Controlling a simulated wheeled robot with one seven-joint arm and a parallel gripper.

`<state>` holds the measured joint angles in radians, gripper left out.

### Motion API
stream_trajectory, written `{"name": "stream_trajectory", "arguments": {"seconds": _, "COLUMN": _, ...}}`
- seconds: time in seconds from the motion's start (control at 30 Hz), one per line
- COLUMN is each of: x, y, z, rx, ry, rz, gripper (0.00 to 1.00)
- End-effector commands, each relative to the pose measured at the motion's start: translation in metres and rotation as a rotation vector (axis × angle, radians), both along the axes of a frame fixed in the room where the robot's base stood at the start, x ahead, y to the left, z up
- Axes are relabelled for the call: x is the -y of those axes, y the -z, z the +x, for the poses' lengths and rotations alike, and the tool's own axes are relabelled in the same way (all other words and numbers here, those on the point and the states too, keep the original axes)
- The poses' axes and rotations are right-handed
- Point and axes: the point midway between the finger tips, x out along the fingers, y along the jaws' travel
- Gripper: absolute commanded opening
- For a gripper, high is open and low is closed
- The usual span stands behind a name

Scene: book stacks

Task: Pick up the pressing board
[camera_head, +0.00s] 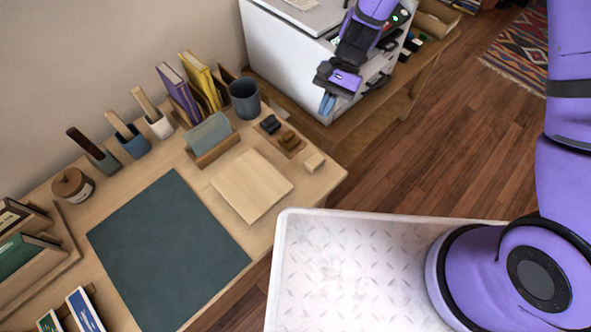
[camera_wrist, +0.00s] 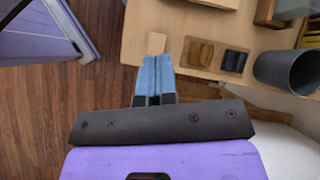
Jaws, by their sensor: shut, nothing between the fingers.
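The pressing board is most likely the flat pale wooden square (camera_head: 251,185) lying on the table beside the dark green mat. Part of a pale flat piece (camera_wrist: 220,2) shows at the top edge of the wrist view. My gripper (camera_head: 327,104) is raised in front of the white machine, away from the board, above and right of it in the head view. Its blue fingers (camera_wrist: 153,75) are together with nothing between them. In the wrist view they point toward a small wooden block near the table's edge.
The small wooden block (camera_head: 314,161), a tray with dark and brown pieces (camera_head: 281,136) and a grey cup (camera_head: 244,98) stand near the board. The green mat (camera_head: 168,250) lies left of it. The white machine (camera_head: 285,62) stands behind. Wooden floor (camera_head: 455,150) is open at right.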

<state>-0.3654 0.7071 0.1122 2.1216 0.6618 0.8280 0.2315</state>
Motion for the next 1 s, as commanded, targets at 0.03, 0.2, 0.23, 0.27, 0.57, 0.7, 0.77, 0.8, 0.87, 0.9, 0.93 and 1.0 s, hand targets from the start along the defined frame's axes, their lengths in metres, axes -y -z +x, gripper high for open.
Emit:
{"name": "stream_trajectory", "arguments": {"seconds": 0.03, "x": -0.007, "y": 0.019, "z": -0.006, "rx": -0.037, "ry": 0.009, "rz": -0.009, "gripper": 0.00}}
{"name": "stream_trajectory", "arguments": {"seconds": 0.2, "x": -0.023, "y": 0.062, "z": -0.023, "rx": -0.122, "ry": 0.043, "rz": -0.034, "gripper": 0.00}}
{"name": "stream_trajectory", "arguments": {"seconds": 0.23, "x": -0.025, "y": 0.067, "z": -0.025, "rx": -0.131, "ry": 0.048, "rz": -0.037, "gripper": 0.00}}
{"name": "stream_trajectory", "arguments": {"seconds": 0.27, "x": -0.027, "y": 0.072, "z": -0.027, "rx": -0.140, "ry": 0.051, "rz": -0.041, "gripper": 0.00}}
{"name": "stream_trajectory", "arguments": {"seconds": 0.57, "x": -0.035, "y": 0.095, "z": -0.042, "rx": -0.169, "ry": 0.063, "rz": -0.050, "gripper": 0.00}}
{"name": "stream_trajectory", "arguments": {"seconds": 0.7, "x": -0.042, "y": 0.110, "z": -0.056, "rx": -0.169, "ry": 0.062, "rz": -0.051, "gripper": 0.00}}
{"name": "stream_trajectory", "arguments": {"seconds": 0.77, "x": -0.046, "y": 0.117, "z": -0.063, "rx": -0.169, "ry": 0.061, "rz": -0.050, "gripper": 0.00}}
{"name": "stream_trajectory", "arguments": {"seconds": 0.8, "x": -0.048, "y": 0.122, "z": -0.067, "rx": -0.169, "ry": 0.061, "rz": -0.050, "gripper": 0.00}}
{"name": "stream_trajectory", "arguments": {"seconds": 0.87, "x": -0.050, "y": 0.129, "z": -0.073, "rx": -0.168, "ry": 0.062, "rz": -0.051, "gripper": 0.00}}
{"name": "stream_trajectory", "arguments": {"seconds": 0.9, "x": -0.052, "y": 0.134, "z": -0.077, "rx": -0.168, "ry": 0.062, "rz": -0.050, "gripper": 0.00}}
{"name": "stream_trajectory", "arguments": {"seconds": 0.93, "x": -0.054, "y": 0.137, "z": -0.080, "rx": -0.168, "ry": 0.061, "rz": -0.050, "gripper": 0.00}}
{"name": "stream_trajectory", "arguments": {"seconds": 1.0, "x": -0.057, "y": 0.143, "z": -0.086, "rx": -0.168, "ry": 0.062, "rz": -0.050, "gripper": 0.00}}
